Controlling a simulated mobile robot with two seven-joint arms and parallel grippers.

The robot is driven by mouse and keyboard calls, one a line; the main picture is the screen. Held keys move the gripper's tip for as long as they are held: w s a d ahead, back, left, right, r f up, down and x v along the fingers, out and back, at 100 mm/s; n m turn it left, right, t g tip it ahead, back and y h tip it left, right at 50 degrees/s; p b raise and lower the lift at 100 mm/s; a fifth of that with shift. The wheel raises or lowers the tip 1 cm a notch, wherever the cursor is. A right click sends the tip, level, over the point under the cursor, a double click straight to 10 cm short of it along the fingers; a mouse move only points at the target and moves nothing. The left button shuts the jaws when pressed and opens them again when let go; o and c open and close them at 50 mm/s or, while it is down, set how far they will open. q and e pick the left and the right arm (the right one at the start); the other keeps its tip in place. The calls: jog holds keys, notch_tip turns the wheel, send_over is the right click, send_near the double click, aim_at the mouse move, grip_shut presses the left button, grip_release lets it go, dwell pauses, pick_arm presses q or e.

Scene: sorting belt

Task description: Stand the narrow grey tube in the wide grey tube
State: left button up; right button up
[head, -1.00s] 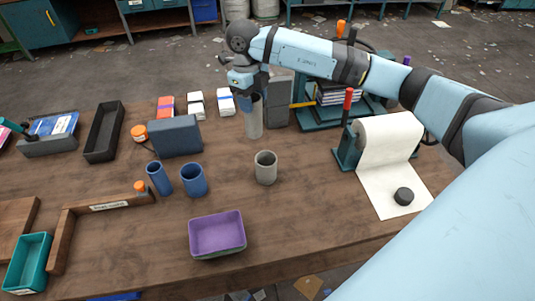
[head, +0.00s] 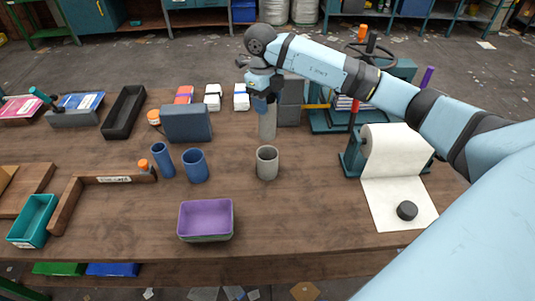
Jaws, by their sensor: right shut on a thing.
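The wide grey tube (head: 267,163) stands upright on the table near the middle, its open top showing. The narrow grey tube (head: 267,125) is upright just behind it in the picture. My right gripper (head: 264,101) is shut on the narrow tube's upper end from above. The narrow tube's lower end shows just above and behind the wide tube's rim. I cannot tell whether it touches the table. My left gripper is not in view.
Two blue tubes (head: 195,166) stand left of the wide tube. A dark grey block (head: 187,123) is behind them. A purple tray (head: 206,219) lies in front. A paper roll stand (head: 384,141) is at the right. Table between the wide tube and the paper is clear.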

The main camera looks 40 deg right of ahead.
aim_at(268, 134)
notch_tip(268, 134, down, 12)
jog(key=shift+f+p, duration=0.1)
jog(key=shift+p, duration=0.65)
notch_tip(268, 134, down, 5)
jog(key=shift+r, duration=0.1)
jog(key=shift+f, duration=0.35)
jog(key=o, duration=1.1)
